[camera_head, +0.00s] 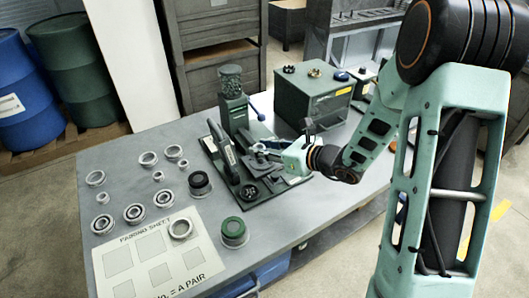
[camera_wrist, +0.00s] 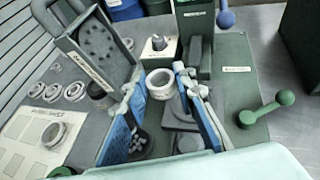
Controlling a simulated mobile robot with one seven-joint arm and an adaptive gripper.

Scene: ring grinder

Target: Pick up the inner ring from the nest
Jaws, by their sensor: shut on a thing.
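The inner ring (camera_wrist: 160,84) is a pale metal ring between my two blue-padded fingertips in the wrist view. My gripper (camera_wrist: 159,82) is shut on it, a fingertip on each side. In the head view my gripper (camera_head: 264,152) is over the dark green grinder base plate (camera_head: 285,186). The ring is too small there to make out clearly. Whether the ring still touches the nest under it cannot be told, as the fingers and ring hide that spot.
A dark upright arm (camera_head: 222,145) and a green post (camera_head: 232,105) stand by the gripper. A green box (camera_head: 312,95) is behind. Several loose rings (camera_head: 134,213) and a pairing sheet (camera_head: 150,265) lie at the left. A green-topped gauge (camera_head: 233,230) stands in front.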

